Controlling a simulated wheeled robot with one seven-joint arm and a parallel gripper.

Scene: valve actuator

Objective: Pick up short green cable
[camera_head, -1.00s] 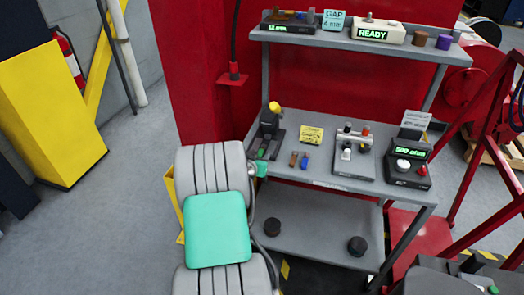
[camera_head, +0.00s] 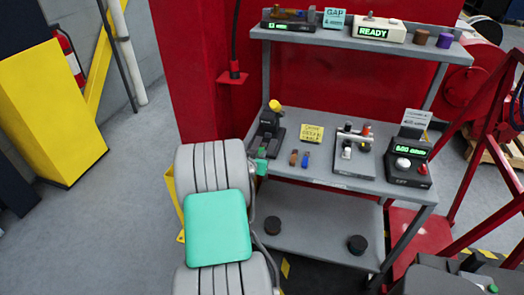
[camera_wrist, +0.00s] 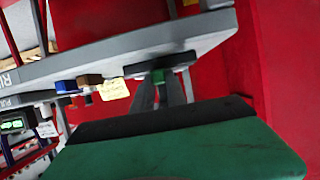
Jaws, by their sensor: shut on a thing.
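The short green cable shows only as a small green piece (camera_wrist: 160,77) between my fingertips in the wrist view. My gripper (camera_wrist: 163,84) is shut on it, at the edge of the grey bench (camera_wrist: 205,30). Most of the cable is hidden by the fingers. In the head view my gripper is at the bench's left end, beside a black device with a yellow knob (camera_head: 270,125). The arm's grey and green links hide much of it there. I cannot tell whether the cable still touches the bench.
On the bench (camera_head: 345,182) are a yellow note (camera_head: 312,133), small brown and blue pieces (camera_head: 305,160), a fixture with levers (camera_head: 352,148) and a display box (camera_head: 408,165). An upper shelf (camera_head: 340,38) hangs above. Floor on the left (camera_head: 110,215) is clear.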

